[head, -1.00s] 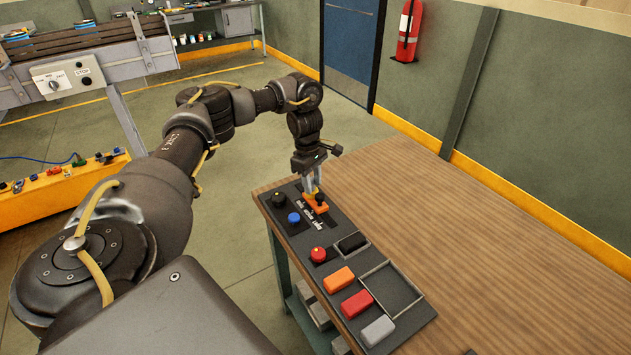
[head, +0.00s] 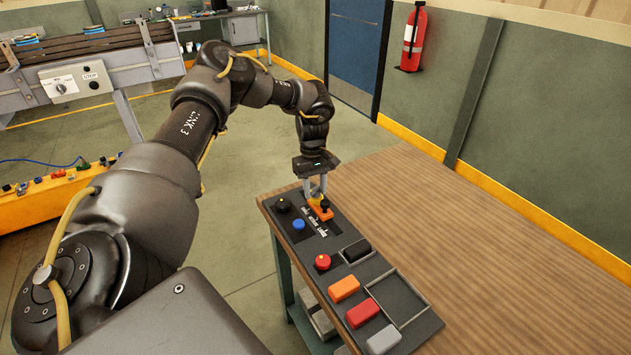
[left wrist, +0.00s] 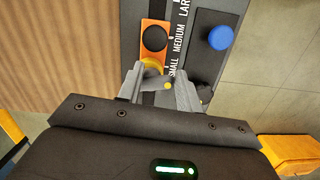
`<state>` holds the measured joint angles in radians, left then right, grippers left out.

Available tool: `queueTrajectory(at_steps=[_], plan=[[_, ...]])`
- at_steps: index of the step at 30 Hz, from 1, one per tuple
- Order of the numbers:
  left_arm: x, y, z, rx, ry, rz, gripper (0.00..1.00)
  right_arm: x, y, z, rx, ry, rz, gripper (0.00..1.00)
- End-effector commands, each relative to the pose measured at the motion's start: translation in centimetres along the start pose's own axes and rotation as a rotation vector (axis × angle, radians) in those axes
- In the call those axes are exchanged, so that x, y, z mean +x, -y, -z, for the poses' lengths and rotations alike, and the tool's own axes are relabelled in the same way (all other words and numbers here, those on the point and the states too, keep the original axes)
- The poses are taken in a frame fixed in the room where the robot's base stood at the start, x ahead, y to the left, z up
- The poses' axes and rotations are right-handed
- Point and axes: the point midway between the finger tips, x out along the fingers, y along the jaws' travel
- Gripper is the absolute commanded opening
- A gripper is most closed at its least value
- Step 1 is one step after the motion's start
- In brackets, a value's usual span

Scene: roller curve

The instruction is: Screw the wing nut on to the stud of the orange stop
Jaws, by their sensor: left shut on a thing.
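The orange stop (head: 318,212) sits on the dark panel beside the SMALL, MEDIUM, LARGE scale. It carries a black round knob (left wrist: 154,38), and a yellow part, apparently the wing nut (left wrist: 152,64), shows at its end nearest my gripper. My left gripper (head: 317,192) points down over this end of the stop, shut on the yellow wing nut (head: 316,200). In the left wrist view its fingers (left wrist: 160,80) stand on either side, with a small yellow spot between them. The stud is hidden or too small to tell. My right gripper is in neither view.
The panel also bears a black knob (head: 283,205), a blue knob (head: 298,224) and a red button (head: 322,262). The wooden tabletop (head: 490,260) is clear.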

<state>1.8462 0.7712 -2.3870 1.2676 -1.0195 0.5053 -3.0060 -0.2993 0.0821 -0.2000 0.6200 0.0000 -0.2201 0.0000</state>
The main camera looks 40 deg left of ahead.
Motion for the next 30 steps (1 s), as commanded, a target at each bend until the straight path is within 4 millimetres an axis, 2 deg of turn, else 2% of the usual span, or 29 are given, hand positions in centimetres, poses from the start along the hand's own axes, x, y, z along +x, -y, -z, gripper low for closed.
queueTrajectory(at_steps=[1, 10, 11, 16, 27, 28, 30], plan=[[-1.41, -0.75, 0.96, -0.003, -0.030, -0.033, 0.00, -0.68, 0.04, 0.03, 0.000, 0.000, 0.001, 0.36], [-1.08, -0.78, 0.99, 0.004, -0.027, -0.036, 0.00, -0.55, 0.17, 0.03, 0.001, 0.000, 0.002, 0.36], [-1.08, -0.78, 1.00, 0.004, -0.027, -0.036, 0.39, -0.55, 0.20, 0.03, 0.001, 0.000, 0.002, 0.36], [-0.96, -0.70, 0.90, 0.005, -0.025, -0.033, 0.61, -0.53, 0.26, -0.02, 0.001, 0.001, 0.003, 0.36], [-0.68, -0.20, 0.89, 0.002, -0.020, -0.024, 0.61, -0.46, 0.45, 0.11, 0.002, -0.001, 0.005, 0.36], [-0.66, -0.18, 0.89, 0.002, -0.020, -0.023, 0.57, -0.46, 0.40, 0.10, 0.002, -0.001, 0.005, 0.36], [-0.63, -0.16, 0.88, 0.002, -0.020, -0.023, 0.55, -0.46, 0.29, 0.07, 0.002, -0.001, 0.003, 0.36]])
